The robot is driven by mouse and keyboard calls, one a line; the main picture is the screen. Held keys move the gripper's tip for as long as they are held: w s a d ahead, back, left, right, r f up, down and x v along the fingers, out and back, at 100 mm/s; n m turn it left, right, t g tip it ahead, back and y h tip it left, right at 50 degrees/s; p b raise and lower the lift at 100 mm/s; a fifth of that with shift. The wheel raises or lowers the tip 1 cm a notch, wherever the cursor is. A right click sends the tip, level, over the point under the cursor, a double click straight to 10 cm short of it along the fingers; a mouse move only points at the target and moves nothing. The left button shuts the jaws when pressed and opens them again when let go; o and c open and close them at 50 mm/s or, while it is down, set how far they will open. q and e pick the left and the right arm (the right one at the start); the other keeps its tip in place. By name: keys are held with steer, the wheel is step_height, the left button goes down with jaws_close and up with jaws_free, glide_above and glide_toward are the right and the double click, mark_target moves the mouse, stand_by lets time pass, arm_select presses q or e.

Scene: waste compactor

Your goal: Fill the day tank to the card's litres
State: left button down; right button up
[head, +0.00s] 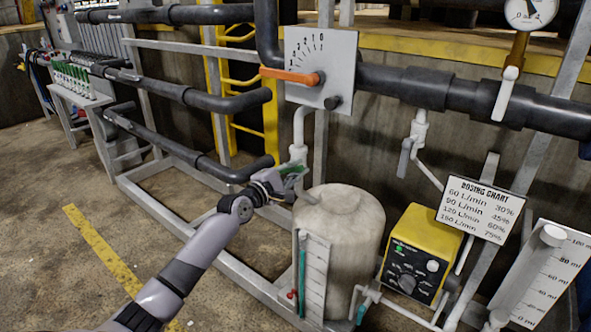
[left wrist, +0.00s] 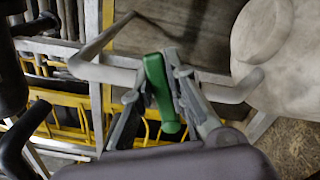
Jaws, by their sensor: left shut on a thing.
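The day tank seems to be the beige, round-topped tank (head: 342,240) in the lower middle of the head view. A white scale plate (head: 315,277) with an upright teal tube stands on its front; its marks are too small to read. My left gripper (head: 285,186) is at the white pipe (head: 299,145) just left of the tank top. It is shut on a green valve handle (left wrist: 158,90), which sits between the two fingers in the left wrist view. The tank's shoulder (left wrist: 268,45) shows at the right there. No card with litres is readable. My right gripper is not in view.
An orange lever (head: 290,77) on a numbered plate (head: 322,55) sits on the dark pipe above. A yellow dosing box (head: 414,252), a dosing chart (head: 480,209) and a millilitre scale (head: 545,275) stand right of the tank. A grey frame rail (head: 190,229) crosses behind my left arm.

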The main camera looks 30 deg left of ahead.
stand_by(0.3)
arm_select(q)
steer(key=shift+d+f, duration=0.1)
steer(key=shift+f, duration=0.1)
steer(key=m, duration=0.1)
steer(key=f+m+b, duration=0.1)
steer(key=m, duration=0.1)
steer(key=f+m, duration=0.1)
steer(key=m, duration=0.1)
steer(key=shift+d+b, duration=0.2)
steer(key=shift+b, duration=0.1)
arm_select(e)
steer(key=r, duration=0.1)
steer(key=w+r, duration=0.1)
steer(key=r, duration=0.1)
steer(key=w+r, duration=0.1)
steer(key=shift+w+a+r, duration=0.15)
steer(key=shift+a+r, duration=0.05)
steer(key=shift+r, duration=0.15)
arm_select(q)
steer(key=shift+f, duration=0.1)
steer(key=c, duration=1.6)
jaws_free()
steer(key=shift+o, duration=0.2)
